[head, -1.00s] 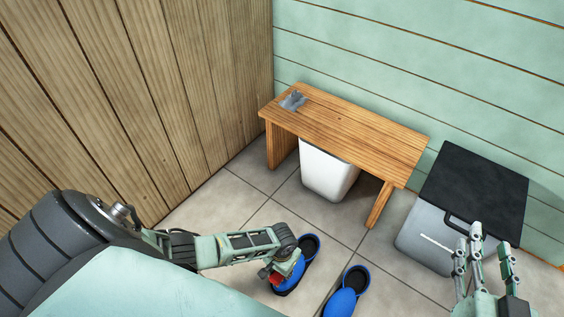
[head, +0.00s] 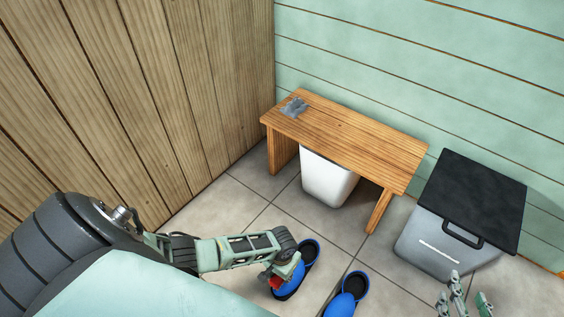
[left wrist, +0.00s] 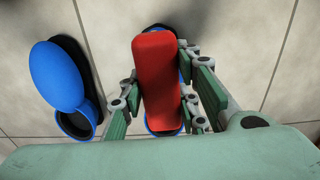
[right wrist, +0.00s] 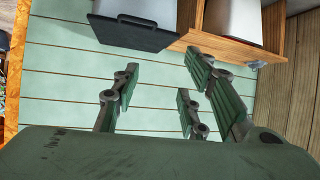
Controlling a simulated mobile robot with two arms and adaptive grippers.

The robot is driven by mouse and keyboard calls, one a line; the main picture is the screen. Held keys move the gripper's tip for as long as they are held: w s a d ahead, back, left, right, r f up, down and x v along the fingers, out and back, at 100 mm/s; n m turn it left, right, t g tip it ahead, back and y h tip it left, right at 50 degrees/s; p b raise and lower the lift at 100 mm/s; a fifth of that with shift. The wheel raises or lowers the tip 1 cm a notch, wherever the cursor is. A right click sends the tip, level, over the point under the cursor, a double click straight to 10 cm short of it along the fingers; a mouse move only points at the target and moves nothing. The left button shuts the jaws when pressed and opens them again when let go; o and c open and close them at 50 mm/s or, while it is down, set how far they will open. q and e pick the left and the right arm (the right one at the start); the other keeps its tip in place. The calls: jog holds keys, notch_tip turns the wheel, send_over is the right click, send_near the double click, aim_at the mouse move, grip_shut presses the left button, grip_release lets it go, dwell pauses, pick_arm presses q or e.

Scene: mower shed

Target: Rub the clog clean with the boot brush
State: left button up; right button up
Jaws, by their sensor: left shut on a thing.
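A blue clog with a dark inside (head: 307,252) stands on the tiled floor in the head view, under my left gripper. A second blue clog (head: 345,301) stands to its right, and it also shows in the left wrist view (left wrist: 60,77). My left gripper (head: 280,274) is shut on a red boot brush (left wrist: 157,75), held over the first clog. The brush hides most of that clog in the left wrist view; whether its bristles touch the clog cannot be told. My right gripper (right wrist: 152,95) is open and empty, at the lower right in the head view.
A wooden bench (head: 345,137) stands against the green wall with a grey rag-like thing (head: 294,107) on it. A white bin (head: 327,181) is under the bench. A grey box with a black lid (head: 470,195) stands to the right. Floor between clogs and bench is clear.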

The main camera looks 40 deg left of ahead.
pick_arm(q)
jog(key=shift+r+p, duration=0.3)
jog(key=shift+r, duration=0.05)
jog(key=shift+r+p, duration=0.3)
jog(key=shift+p, duration=0.05)
jog(key=shift+r+p, duration=0.6)
jog(key=shift+p, duration=0.05)
pick_arm(e)
jog(key=s+d+f+g+h, duration=0.1)
jog(key=s+d+f+g, duration=0.1)
jog(key=s, duration=0.4)
jog(key=s+d+f+g, duration=0.2)
jog(key=s+f+g, duration=0.3)
jog(key=s, duration=0.1)
jog(key=shift+s+d+f+h, duration=0.2)
jog(key=shift+d+f+h, duration=0.1)
jog(key=shift+d+h, duration=0.1)
